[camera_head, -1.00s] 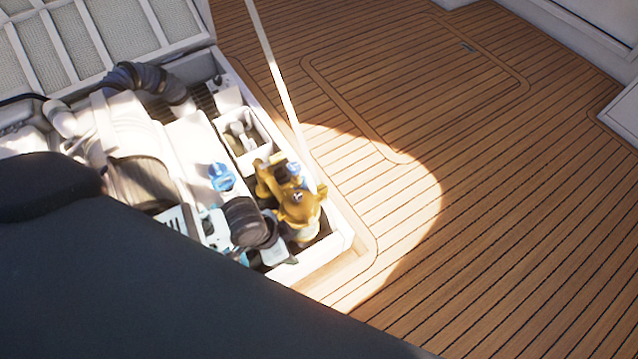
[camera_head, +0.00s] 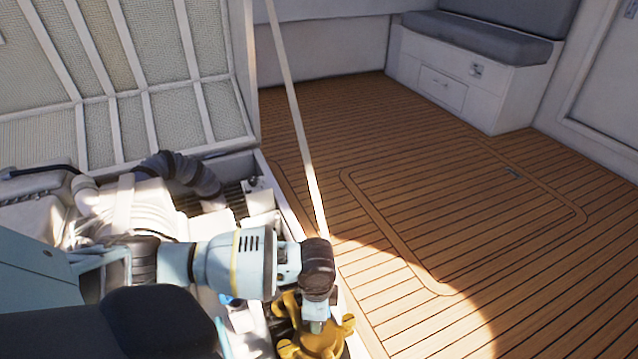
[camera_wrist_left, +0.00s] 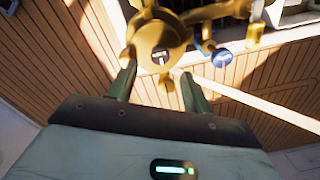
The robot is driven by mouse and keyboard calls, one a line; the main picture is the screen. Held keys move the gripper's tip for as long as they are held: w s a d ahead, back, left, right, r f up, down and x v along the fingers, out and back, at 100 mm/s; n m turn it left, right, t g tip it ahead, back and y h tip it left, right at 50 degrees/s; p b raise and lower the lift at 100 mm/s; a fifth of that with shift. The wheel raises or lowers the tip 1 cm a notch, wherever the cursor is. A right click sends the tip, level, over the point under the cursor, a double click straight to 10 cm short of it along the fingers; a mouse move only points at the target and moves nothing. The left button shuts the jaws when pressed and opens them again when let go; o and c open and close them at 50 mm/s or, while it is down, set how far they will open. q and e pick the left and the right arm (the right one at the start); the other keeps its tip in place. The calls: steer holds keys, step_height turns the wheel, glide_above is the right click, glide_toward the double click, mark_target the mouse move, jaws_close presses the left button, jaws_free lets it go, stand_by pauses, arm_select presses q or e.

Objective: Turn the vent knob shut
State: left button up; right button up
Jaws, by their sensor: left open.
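A golden brass fitting (camera_head: 318,343) with lobes on its top stands at the right edge of the open engine hatch, in the lower middle of the head view. In the left wrist view its round, lobed top (camera_wrist_left: 160,38) fills the upper middle. My left gripper (camera_wrist_left: 158,76) is open and empty, its fingers pointing at the near edge of that top; contact cannot be told. In the head view the left wrist hangs over the fitting and hides part of it. A blue knob (camera_wrist_left: 222,57) is beside the fitting, right of the fingers. My right gripper is not in view.
The raised hatch lid (camera_head: 120,70) stands at the back left. A thin pale strut (camera_head: 295,120) rises beside the hatch. Hoses and white engine parts (camera_head: 130,205) lie left of the fitting. The teak deck (camera_head: 430,190) to the right is clear.

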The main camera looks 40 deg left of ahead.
arm_select(q)
step_height(320, 180, down, 6)
steer(key=shift+w+a+f+b, duration=0.1)
steer(key=shift+f+b, duration=0.05)
steer(key=shift+b, duration=1.05)
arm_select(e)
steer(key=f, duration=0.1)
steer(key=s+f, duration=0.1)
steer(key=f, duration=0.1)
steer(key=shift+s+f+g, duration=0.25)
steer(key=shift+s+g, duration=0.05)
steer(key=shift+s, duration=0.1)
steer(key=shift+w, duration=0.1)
arm_select(q)
steer(key=shift+c, duration=0.8)
steer(key=c, duration=0.8)
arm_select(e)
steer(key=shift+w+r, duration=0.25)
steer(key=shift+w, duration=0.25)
